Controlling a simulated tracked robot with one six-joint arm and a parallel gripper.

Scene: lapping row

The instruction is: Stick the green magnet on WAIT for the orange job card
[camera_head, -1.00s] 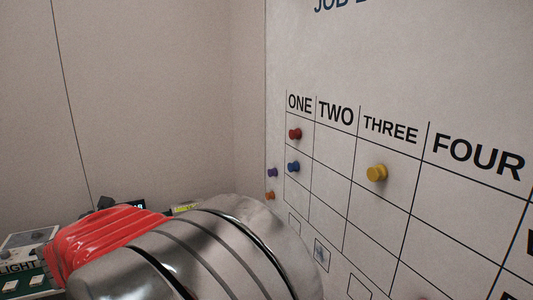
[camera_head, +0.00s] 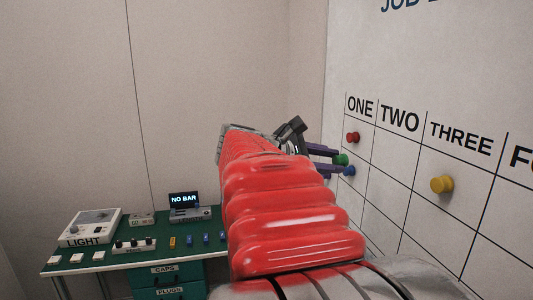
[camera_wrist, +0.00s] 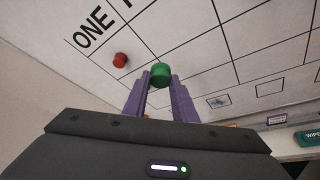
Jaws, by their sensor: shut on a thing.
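My gripper (camera_wrist: 160,80) has purple fingers closed on the green magnet (camera_wrist: 160,73), which sits at the fingertips facing the board. In the head view the green magnet (camera_head: 341,160) shows between my fingers (camera_head: 326,160), close to the board (camera_head: 430,60); I cannot tell whether it touches. It overlaps the area of the blue magnet (camera_head: 349,170), near column ONE. The red magnet (camera_head: 353,137) is under ONE; it also shows in the wrist view (camera_wrist: 120,60). No WAIT lettering and no clearly orange card are readable in either view.
A yellow magnet (camera_head: 441,184) is under THREE. A green bench (camera_head: 130,258) at lower left carries a LIGHT box (camera_head: 90,227) and a NO BAR display (camera_head: 184,199). A green WIPE item (camera_wrist: 308,137) is at the right.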

